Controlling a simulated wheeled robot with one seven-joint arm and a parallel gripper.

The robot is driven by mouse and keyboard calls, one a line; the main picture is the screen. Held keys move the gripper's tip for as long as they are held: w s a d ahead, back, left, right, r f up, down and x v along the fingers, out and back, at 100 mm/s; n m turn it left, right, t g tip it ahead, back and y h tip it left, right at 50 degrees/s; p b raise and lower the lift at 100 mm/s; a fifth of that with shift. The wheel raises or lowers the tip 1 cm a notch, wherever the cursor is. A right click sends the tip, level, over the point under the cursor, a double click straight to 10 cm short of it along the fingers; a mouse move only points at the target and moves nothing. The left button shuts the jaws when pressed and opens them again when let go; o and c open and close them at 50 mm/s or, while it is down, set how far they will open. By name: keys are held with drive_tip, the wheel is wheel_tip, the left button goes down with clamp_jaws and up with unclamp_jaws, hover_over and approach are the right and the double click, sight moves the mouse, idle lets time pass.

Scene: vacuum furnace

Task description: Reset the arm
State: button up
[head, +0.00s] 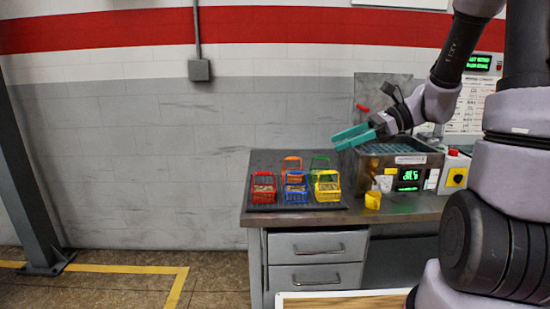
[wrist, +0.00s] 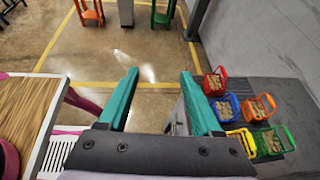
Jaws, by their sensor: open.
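The gripper is open and empty. My arm comes in from the upper right of the head view and is bent down to the gripper.
Several baskets, including a red basket (head: 263,189) and a yellow basket (head: 327,187), stand on a dark mat at the left of the workbench (head: 262,222). The machine (head: 416,160) stands right of them. Floor at left is clear.

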drive_tip(key=s+d+r+n+t+h, duration=0.6)
drive_tip(key=s+r+n+h, duration=0.5)
drive_tip(key=n, duration=0.3)
drive_tip(key=shift+s+d+r+n, duration=0.15)
drive_tip(key=shift+s+d+n, duration=0.15)
drive_tip(key=shift+d, duration=0.55)
idle(0.3)
